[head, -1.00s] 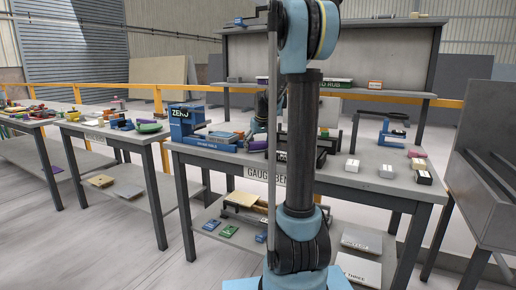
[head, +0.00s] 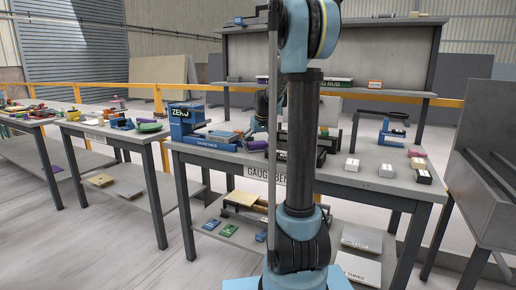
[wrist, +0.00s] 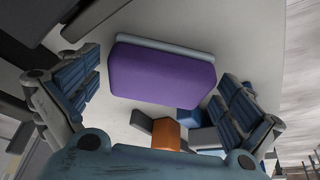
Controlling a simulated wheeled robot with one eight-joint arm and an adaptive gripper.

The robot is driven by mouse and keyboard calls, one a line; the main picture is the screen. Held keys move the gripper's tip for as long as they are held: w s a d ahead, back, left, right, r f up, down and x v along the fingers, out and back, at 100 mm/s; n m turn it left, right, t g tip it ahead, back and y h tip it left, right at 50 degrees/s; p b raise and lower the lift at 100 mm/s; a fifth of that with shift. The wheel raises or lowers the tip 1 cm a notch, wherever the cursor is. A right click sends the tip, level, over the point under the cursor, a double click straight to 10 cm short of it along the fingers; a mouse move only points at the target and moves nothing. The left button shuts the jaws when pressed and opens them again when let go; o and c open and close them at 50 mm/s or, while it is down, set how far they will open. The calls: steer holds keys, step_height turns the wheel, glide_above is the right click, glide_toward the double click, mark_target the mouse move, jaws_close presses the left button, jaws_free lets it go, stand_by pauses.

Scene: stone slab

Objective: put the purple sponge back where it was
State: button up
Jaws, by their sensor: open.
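The purple sponge (wrist: 160,75) lies on the grey bench top in the wrist view, with a pale grey-blue strip along its far edge. My gripper (wrist: 164,88) is open, with its ribbed blue fingers spread to the left and right of the sponge; no contact shows. In the head view a small purple patch that looks like the sponge (head: 257,146) shows on the bench, left of my arm. My gripper (head: 261,122) is partly hidden behind my arm there, so its fingertips are hard to make out.
A blue ZERO gauge stand (head: 185,122) is on the bench's left. An orange block (wrist: 167,133) lies near the sponge. Several pale blocks (head: 386,170) and a blue frame (head: 393,131) are to the right. A shelf (head: 335,60) rises behind the bench.

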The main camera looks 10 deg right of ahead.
steer(key=a+v, duration=0.1)
steer(key=v, duration=1.1)
steer(key=s+f, duration=0.7)
steer(key=s, duration=0.6)
steer(key=s+f+m+g, duration=0.1)
steer(key=s+f, duration=0.7)
steer(key=s, duration=0.5)
steer(key=s+f+g, duration=0.1)
steer(key=s+f, duration=0.7)
steer(key=s, duration=0.5)
steer(key=shift+s+d+m+h, duration=0.2)
steer(key=shift+d+m+h, duration=0.1)
steer(key=shift+d, duration=0.1)
steer(key=shift+f, duration=0.1)
steer(key=shift+w+f, duration=0.2)
steer(key=shift+w, duration=0.35)
